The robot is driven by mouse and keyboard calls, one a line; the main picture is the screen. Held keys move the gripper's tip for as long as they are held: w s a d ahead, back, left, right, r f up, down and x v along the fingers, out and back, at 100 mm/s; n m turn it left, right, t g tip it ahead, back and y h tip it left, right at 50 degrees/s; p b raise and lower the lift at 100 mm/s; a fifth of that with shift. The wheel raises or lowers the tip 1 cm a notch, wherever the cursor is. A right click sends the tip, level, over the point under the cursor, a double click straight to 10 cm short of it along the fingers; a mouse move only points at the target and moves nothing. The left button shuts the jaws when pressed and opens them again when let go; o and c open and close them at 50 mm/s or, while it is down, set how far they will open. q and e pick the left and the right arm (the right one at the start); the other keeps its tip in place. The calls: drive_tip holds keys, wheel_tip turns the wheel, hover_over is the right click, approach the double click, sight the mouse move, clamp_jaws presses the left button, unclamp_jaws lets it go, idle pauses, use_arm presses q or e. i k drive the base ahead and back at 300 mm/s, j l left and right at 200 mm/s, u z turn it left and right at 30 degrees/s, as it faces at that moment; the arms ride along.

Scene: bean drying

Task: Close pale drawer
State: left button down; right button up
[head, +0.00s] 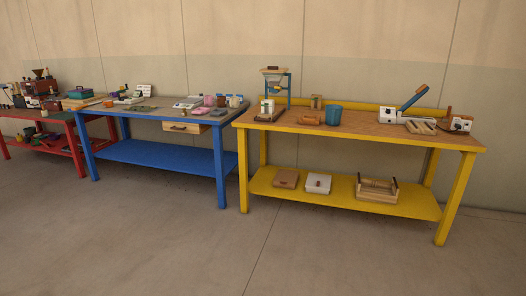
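The pale drawer (184,127) is a light wooden box front with a small dark handle. It hangs under the top of the blue workbench (159,153), towards that bench's right end. It seems to stick out from beneath the tabletop, but how far it is open is hard to tell at this distance. Neither of my grippers is in view.
A yellow workbench (340,203) with a wooden top stands at the right, its lower shelf holding boxes. A red workbench (73,134) stands at the far left. Several small items cover the blue bench's top. The concrete floor (160,250) in front is clear.

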sight(266, 117)
drive_tip(key=i, duration=2)
